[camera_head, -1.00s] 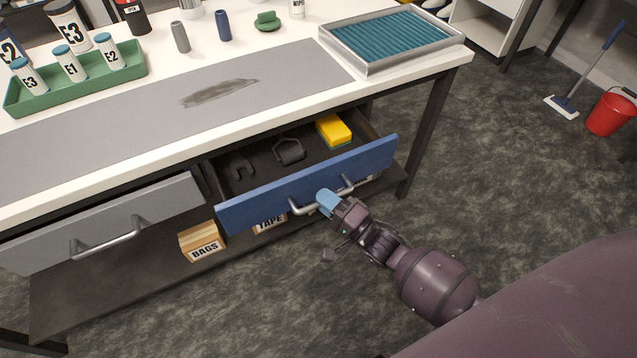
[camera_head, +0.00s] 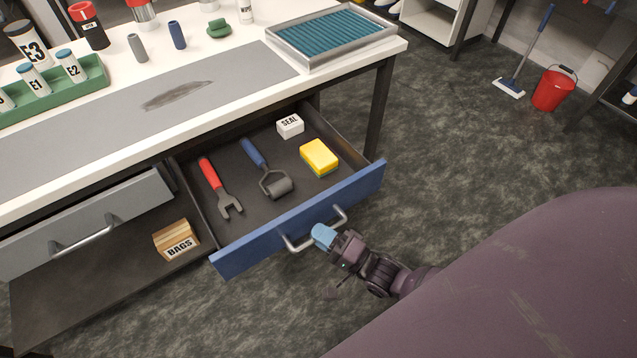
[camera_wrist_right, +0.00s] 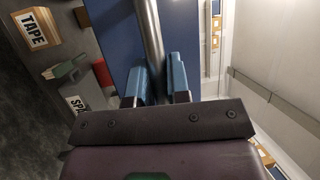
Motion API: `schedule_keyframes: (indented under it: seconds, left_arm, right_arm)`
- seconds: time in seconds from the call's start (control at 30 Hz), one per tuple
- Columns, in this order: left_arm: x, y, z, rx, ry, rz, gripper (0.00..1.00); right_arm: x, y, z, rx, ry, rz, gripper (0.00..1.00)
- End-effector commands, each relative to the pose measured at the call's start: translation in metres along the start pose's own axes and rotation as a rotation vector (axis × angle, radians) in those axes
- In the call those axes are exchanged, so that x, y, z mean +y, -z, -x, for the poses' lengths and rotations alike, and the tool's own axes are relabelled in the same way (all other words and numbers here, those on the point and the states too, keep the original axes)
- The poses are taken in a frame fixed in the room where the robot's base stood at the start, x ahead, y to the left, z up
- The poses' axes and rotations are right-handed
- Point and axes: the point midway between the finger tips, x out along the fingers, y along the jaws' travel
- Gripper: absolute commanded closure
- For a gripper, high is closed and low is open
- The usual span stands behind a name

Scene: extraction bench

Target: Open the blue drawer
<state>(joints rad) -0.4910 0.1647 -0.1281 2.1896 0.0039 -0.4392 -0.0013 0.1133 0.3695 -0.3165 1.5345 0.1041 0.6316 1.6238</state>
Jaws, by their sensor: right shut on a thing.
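The blue drawer (camera_head: 352,189) is pulled well out from under the white bench. Its front bears a metal bar handle (camera_head: 297,246). My right gripper (camera_head: 323,236) is shut on that handle, with its blue fingertips on either side of the bar. In the right wrist view, the bar (camera_wrist_right: 151,40) runs between the two blue fingers (camera_wrist_right: 162,84), in front of the blue drawer face (camera_wrist_right: 116,35). Inside the drawer lie a red-handled wrench (camera_head: 218,186), a blue-handled roller (camera_head: 266,168), a yellow sponge (camera_head: 319,156) and a white SEAL box (camera_head: 290,126). My left gripper is not in view.
A grey drawer (camera_head: 100,225) sits to the left. A BAGS box (camera_head: 177,240) stands on the lower shelf (camera_head: 100,285). The bench top holds a green rack (camera_head: 88,92) and a metal tray (camera_head: 345,48). A red bucket (camera_head: 552,91) stands on the open floor at right.

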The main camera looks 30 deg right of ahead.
Motion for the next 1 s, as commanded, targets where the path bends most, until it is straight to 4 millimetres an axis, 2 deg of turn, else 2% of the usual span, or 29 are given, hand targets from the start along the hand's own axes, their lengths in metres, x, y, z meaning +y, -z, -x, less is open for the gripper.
schedule_keyframes:
  seconds: [0.3,0.33,0.47,0.77,0.87,1.0]
  left_arm:
    - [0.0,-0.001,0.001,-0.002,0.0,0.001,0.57]
    - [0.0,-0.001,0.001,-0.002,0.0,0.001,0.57]
    - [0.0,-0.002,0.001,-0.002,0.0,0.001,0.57]
    - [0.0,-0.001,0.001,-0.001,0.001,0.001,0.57]
    - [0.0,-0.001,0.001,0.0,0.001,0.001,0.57]
    - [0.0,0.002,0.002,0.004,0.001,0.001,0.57]
  right_arm:
    - [0.0,0.001,0.001,0.0,-0.001,0.001,1.0]
    - [0.0,0.001,0.001,0.0,-0.001,0.002,0.8]
    - [0.0,0.0,0.0,0.0,0.0,0.001,0.6]
    - [0.0,0.0,0.001,0.0,0.0,0.0,0.59]
    - [0.0,0.0,0.008,0.0,-0.001,0.001,0.59]
    - [0.0,0.0,0.028,-0.001,-0.002,0.001,0.59]
